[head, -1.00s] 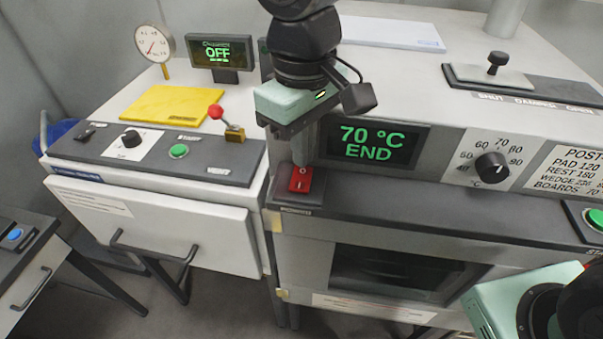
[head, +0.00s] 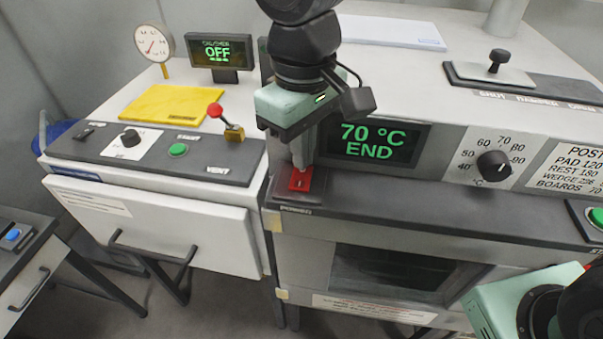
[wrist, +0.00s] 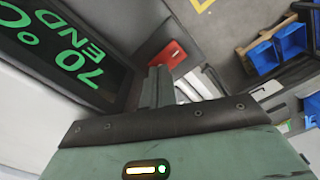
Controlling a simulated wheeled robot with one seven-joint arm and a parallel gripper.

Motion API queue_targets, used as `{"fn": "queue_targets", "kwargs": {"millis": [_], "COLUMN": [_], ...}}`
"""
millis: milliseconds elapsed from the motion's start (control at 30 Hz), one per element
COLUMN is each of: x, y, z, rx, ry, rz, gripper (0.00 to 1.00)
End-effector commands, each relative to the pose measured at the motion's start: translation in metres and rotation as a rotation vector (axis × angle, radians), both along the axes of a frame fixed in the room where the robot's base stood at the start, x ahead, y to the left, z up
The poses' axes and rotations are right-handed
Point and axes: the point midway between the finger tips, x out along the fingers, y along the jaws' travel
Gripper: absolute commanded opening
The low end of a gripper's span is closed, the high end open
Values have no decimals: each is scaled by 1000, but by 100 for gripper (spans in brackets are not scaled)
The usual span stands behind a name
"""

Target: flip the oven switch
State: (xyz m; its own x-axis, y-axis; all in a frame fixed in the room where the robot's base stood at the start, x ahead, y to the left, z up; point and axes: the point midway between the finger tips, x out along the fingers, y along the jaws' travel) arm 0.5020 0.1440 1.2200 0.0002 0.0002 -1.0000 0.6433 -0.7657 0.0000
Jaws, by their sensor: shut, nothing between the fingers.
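The red oven switch (head: 301,179) sits on the dark ledge of the oven, left of and below the green display (head: 371,144) that reads "70 °C END". My gripper (head: 301,163) is shut and empty, pointing down with its fingertips at the switch's back edge. The fingers hide part of the switch, and I cannot tell whether they touch it. In the wrist view, the red switch (wrist: 173,54) shows just beyond the shut fingertips (wrist: 157,72), with the display (wrist: 62,45) to the left.
The temperature dial (head: 494,165) is to the right on the oven front. A neighbouring machine on the left has a red-knobbed lever (head: 216,110), a green button (head: 178,150) and a display reading "OFF" (head: 220,52). The oven's white top is mostly clear.

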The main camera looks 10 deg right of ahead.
Motion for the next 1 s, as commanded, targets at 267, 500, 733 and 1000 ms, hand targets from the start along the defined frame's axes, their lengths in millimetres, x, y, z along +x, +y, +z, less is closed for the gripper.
{"fn": "queue_targets", "kwargs": {"millis": [267,500,733,1000], "x": [0,0,0,0], "y": [0,0,0,0], "z": [-5,-7,4,26], "rx": [0,-1,-1,-1], "ry": [0,1,1,1], "rz": [0,0,0,1], "gripper": [0,0,0,0]}}
